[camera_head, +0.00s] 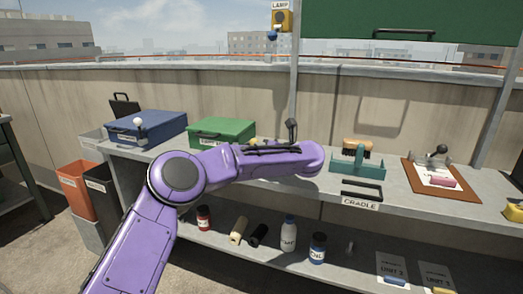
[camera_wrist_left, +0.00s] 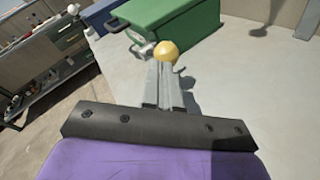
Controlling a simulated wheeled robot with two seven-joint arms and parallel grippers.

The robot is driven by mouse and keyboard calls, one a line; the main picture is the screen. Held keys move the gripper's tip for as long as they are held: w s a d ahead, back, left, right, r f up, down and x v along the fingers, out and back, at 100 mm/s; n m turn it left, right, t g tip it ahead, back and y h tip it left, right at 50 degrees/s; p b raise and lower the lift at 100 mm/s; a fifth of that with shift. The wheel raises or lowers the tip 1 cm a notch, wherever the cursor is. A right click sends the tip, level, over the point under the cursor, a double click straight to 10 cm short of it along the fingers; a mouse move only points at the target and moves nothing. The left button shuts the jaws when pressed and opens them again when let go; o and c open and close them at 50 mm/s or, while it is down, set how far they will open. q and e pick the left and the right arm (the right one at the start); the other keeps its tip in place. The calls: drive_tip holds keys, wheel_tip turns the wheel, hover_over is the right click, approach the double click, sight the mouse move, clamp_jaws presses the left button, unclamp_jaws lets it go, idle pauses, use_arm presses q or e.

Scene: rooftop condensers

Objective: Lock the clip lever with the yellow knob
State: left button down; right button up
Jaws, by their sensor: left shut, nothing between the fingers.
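The yellow knob (camera_wrist_left: 166,52) shows in the left wrist view, just in front of the green box (camera_wrist_left: 195,15). A small metal part (camera_wrist_left: 143,48), apparently of the clip, shows beside it at the box front. My left gripper (camera_wrist_left: 165,68) is shut and empty, with its tips pointing at the knob. The tips look very near it; I cannot tell if they touch. In the head view the green box (camera_head: 221,132) stands on the bench, and my purple left arm hides the gripper and most of the clip area. My right gripper is in neither view.
A blue box (camera_head: 148,128) stands left of the green box. To the right are a teal brush holder (camera_head: 358,168), a black handle labelled CRADLE (camera_head: 361,190) and a brown clipboard (camera_head: 420,188). Bottles (camera_head: 289,232) stand on the lower shelf. Bare bench top (camera_wrist_left: 275,80) lies right of my gripper.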

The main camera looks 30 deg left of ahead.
use_arm(q)
drive_tip(key=shift+a+r+n+h+p, duration=0.15)
drive_tip(key=shift+a+r+n+h, duration=0.05)
drive_tip(key=shift+r+h, duration=0.2)
drive_tip(key=shift+a+r+n+h+p, duration=0.2)
drive_tip(key=shift+r+h, duration=0.1)
drive_tip(key=shift+r, duration=0.2)
drive_tip(key=s+a+r+n+h+p, duration=0.2)
drive_tip(key=a+r+h+p, duration=0.2)
drive_tip(key=a+r+h, duration=0.2)
drive_tip(key=shift+a+r+n+t+h, duration=0.35)
drive_tip(key=shift+a+h, duration=0.6)
drive_tip(key=shift+h, duration=0.45)
drive_tip(key=shift+a+f+p, duration=0.1)
drive_tip(key=shift+p, duration=0.2)
drive_tip(key=a+r+p+v, duration=0.1)
drive_tip(key=p+v, duration=0.3)
drive_tip(key=v, duration=0.7)
drive_tip(key=shift+p, duration=0.35)
